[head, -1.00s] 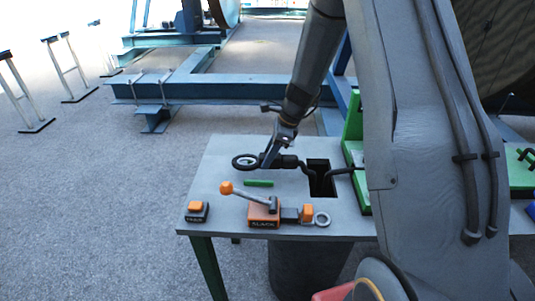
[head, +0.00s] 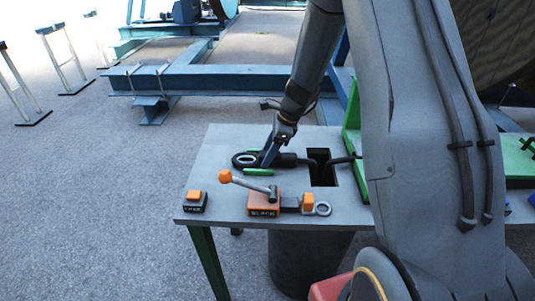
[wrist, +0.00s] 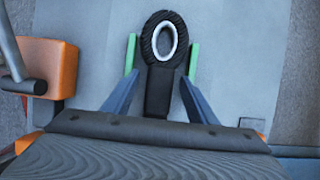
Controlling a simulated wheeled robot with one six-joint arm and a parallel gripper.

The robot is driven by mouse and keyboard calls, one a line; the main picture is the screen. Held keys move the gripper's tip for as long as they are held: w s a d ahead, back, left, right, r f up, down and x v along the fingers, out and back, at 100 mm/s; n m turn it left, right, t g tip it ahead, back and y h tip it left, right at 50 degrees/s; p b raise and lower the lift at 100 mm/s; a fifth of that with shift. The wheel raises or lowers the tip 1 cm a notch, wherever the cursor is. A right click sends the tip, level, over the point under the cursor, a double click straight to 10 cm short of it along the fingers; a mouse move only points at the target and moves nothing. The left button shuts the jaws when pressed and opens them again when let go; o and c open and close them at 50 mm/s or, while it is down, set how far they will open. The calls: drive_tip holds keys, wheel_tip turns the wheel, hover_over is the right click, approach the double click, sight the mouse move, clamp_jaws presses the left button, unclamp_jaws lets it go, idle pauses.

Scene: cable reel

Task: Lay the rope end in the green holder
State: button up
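The rope end is a black sleeve with a black ring eye (head: 245,160) around a pale metal liner. It lies low at the table's left part, behind a green bar of the holder (head: 258,172). In the wrist view the ring (wrist: 164,18) points away from me, and its black neck runs between the two green bars of the green holder (wrist: 192,62). Whether it rests on the holder's floor I cannot tell. My gripper (wrist: 158,84) is open, its blue fingers on either side of the neck with gaps showing. It also shows in the head view (head: 268,157).
On the grey table (head: 225,147) an orange lever block (head: 264,203) stands in front of the holder, its handle reaching up left. An orange button box (head: 195,201) is at the front left. The rope leads right to a square opening (head: 322,175) beside a green frame (head: 352,140).

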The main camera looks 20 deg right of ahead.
drive_tip(key=b+v, duration=0.1)
drive_tip(key=v, duration=0.6)
drive_tip(key=shift+r, duration=0.1)
drive_tip(key=shift+s+r, duration=0.2)
drive_tip(key=shift+r, duration=0.05)
drive_tip(key=s+a+r+n+h, duration=0.1)
drive_tip(key=s+n+h, duration=0.1)
drive_tip(key=s+n, duration=0.9)
drive_tip(key=s+a+r+n+h, duration=0.1)
drive_tip(key=s+r+n+h, duration=0.1)
drive_tip(key=s+n, duration=0.8)
drive_tip(key=s, duration=0.3)
drive_tip(key=shift+a+n+g, duration=0.3)
drive_tip(key=shift+n+g, duration=0.1)
